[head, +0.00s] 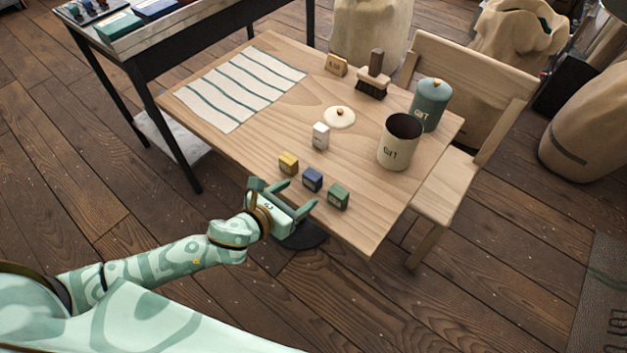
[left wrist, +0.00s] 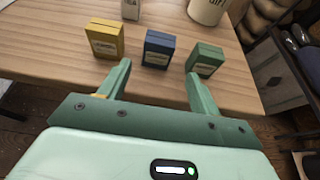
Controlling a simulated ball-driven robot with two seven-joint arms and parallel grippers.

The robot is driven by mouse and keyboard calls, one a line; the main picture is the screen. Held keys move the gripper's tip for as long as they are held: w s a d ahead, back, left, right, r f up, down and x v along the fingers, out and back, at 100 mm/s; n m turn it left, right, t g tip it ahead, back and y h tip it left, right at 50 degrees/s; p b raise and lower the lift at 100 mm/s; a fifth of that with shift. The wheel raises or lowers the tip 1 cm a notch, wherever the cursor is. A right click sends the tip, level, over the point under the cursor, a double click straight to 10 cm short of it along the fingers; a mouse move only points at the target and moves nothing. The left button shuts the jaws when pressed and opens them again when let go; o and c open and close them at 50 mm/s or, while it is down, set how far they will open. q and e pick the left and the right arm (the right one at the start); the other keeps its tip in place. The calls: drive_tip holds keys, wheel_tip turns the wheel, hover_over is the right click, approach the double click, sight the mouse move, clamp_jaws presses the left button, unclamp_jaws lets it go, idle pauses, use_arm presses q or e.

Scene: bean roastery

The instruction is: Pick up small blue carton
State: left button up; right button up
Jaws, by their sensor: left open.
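The small blue carton (head: 312,179) stands upright on the wooden table near its front edge, between a yellow carton (head: 288,163) and a green carton (head: 338,196). My left gripper (head: 297,196) is open and empty at the table's front edge, on the near side of the cartons. In the left wrist view the blue carton (left wrist: 158,48) stands beyond the gap between the open fingers (left wrist: 158,82), apart from both. The green carton (left wrist: 205,60) is just beyond the right finger. The yellow carton (left wrist: 104,38) is to the left. My right gripper is in neither view.
Behind the cartons on the table (head: 250,130) are a white carton (head: 320,136), a cream lid (head: 339,117), an open cream canister (head: 400,142), a teal canister (head: 429,104) and a brush (head: 374,78). A striped cloth (head: 240,82) lies at the back left. A chair (head: 447,185) stands right.

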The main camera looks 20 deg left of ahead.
sight(311, 186)
use_arm(q)
drive_tip(key=x, duration=0.3)
drive_tip(key=shift+w+d+f+b, duration=0.15)
drive_tip(key=shift+w+b, duration=0.15)
drive_tip(key=shift+b, duration=0.1)
drive_tip(key=x, duration=0.1)
drive_tip(key=b+x, duration=0.1)
drive_tip(key=x, duration=0.1)
drive_tip(key=r+b+x, duration=0.1)
drive_tip(key=x, duration=0.1)
drive_tip(key=shift+w, duration=0.5)
drive_tip(key=shift+s, duration=0.1)
drive_tip(key=shift+c, duration=0.3)
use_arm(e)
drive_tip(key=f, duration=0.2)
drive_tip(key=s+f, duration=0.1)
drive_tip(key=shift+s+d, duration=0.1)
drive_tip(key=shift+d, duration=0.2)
use_arm(q)
drive_tip(key=c, duration=1)
